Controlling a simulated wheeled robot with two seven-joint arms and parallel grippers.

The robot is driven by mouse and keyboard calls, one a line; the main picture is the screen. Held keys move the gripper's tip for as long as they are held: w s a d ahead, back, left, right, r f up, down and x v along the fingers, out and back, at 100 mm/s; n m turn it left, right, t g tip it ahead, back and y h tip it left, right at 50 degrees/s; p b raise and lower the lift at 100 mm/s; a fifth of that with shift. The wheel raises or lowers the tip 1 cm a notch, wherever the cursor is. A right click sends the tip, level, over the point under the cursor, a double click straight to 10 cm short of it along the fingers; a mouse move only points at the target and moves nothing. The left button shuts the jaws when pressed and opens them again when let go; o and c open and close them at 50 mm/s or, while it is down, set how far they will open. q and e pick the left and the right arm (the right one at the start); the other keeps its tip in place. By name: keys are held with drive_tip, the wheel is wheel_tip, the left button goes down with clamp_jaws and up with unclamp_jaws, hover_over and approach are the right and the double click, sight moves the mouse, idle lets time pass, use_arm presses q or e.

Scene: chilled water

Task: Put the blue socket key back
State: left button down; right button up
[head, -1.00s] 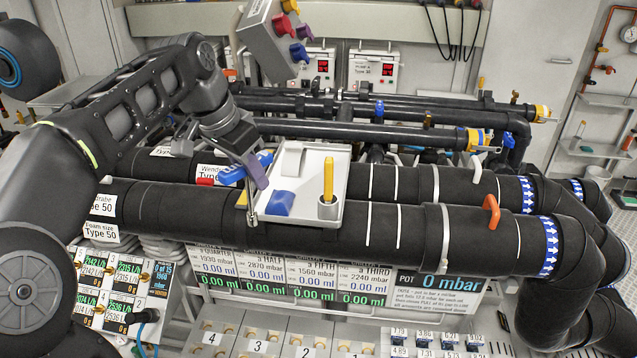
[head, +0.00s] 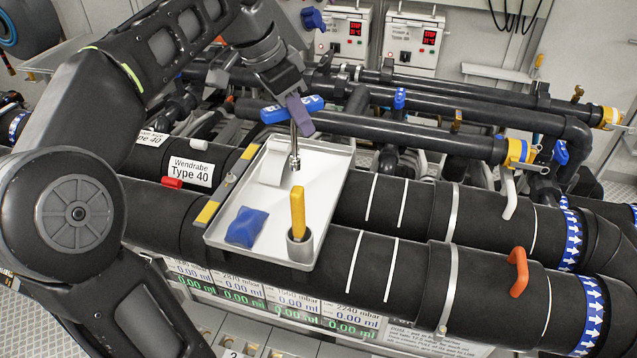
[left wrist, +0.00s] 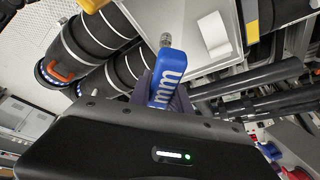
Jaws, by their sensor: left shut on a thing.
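The blue socket key (head: 278,113) has a blue cross handle and a metal shank that points down, with its socket end over the back part of the white tray (head: 327,173). My left gripper (head: 300,116) is shut on the blue handle. In the left wrist view, the key (left wrist: 167,78) sits between the fingers of my left gripper (left wrist: 163,92), its metal end pointing away. A pale raised block (head: 268,167) stands on the tray near the shank. I cannot tell whether the socket end touches the tray. My right gripper is out of view.
The tray rests on thick black pipes (head: 400,235). Thinner pipes with a blue valve (head: 399,98) run behind it. An orange handle (head: 518,271) sticks up at right.

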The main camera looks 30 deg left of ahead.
sight(297, 157)
use_arm(q)
drive_tip(key=shift+r, duration=0.15)
drive_tip(key=shift+s, duration=0.15)
wheel_tip(297, 157, down, 5)
drive_tip(key=b, duration=0.3)
drive_tip(key=shift+f, duration=0.35)
drive_tip(key=shift+f, duration=0.1)
wheel_tip(297, 157, down, 4)
drive_tip(key=shift+r+p, duration=0.1)
drive_tip(key=shift+p, duration=0.25)
drive_tip(key=shift+f, duration=0.2)
